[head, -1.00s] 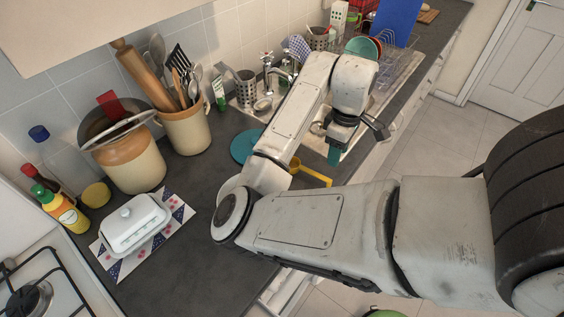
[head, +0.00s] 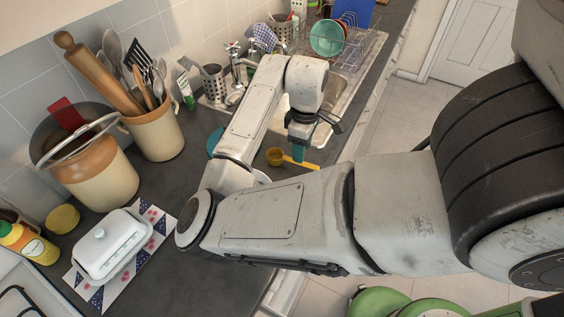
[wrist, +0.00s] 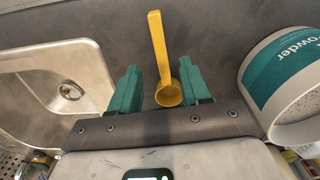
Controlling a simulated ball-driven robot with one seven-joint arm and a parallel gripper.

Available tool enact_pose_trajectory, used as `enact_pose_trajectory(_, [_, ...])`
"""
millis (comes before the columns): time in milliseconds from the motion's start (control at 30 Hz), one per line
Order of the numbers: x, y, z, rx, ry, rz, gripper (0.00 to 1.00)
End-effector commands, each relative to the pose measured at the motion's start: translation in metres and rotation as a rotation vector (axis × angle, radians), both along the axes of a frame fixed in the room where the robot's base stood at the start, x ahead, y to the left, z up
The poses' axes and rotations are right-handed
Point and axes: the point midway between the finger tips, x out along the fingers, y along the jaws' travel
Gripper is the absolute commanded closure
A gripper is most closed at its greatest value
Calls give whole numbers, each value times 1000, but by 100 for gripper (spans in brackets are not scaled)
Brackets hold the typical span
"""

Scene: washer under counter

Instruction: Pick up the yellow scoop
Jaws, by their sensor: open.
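The yellow scoop (head: 277,157) lies on the dark counter beside the sink, its handle pointing right toward the counter's front edge. In the wrist view the yellow scoop (wrist: 168,93) shows its round bowl between my fingertips and its handle running away from me. My gripper (wrist: 158,85) is open, with one teal finger on each side of the scoop and gaps on both sides. In the head view my gripper (head: 299,153) points down over the scoop's handle side. I cannot tell how high it is above the counter.
The wrist view shows a white tub labelled "powder" (wrist: 285,75) close on the right and the steel sink (wrist: 40,85) on the left. A utensil crock (head: 155,133), a large jar (head: 95,175) and a butter dish (head: 112,245) stand on the counter.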

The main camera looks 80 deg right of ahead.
Motion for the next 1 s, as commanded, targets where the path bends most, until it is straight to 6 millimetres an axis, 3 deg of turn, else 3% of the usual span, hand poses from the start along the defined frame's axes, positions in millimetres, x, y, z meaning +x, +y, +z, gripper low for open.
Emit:
enact_pose_trajectory(533, [3, 2, -48, 1, -1, -1, 53])
enact_pose_trajectory(867, [3, 2, -50, 0, 0, 0, 53])
enact_pose_trajectory(1000, [3, 2, -50, 0, 0, 0, 64])
